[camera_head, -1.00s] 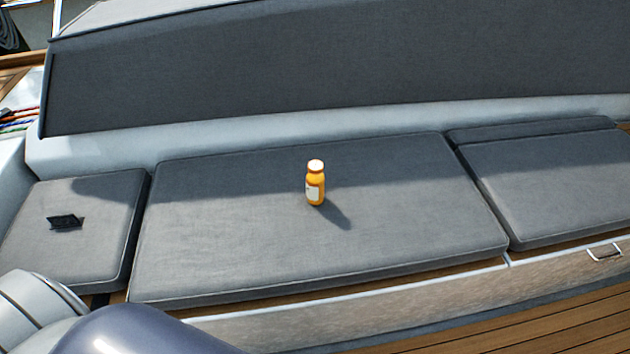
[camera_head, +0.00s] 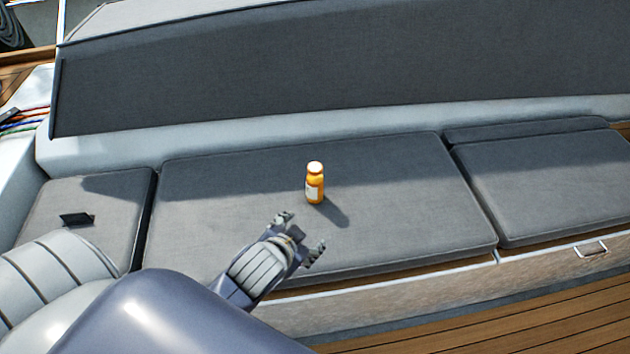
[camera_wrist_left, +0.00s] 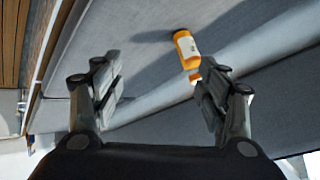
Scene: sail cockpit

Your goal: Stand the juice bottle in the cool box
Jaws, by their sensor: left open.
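The juice bottle (camera_head: 315,184) is orange with a white label and a pale cap. It stands upright on the middle grey seat cushion (camera_head: 210,225) in the head view. My left gripper (camera_head: 301,232) is open and empty, a little in front of the bottle and apart from it. In the left wrist view the bottle (camera_wrist_left: 185,48) shows beyond the open fingers (camera_wrist_left: 158,90), nearer the right finger, which hides a little of its cap end. My right gripper is not in view. No cool box shows in these frames.
A small black object (camera_head: 76,219) lies on the left cushion. A raised grey backrest (camera_head: 340,60) runs behind the seat. The right cushion (camera_head: 560,185) is bare, and the wooden floor (camera_head: 510,315) lies in front of the bench.

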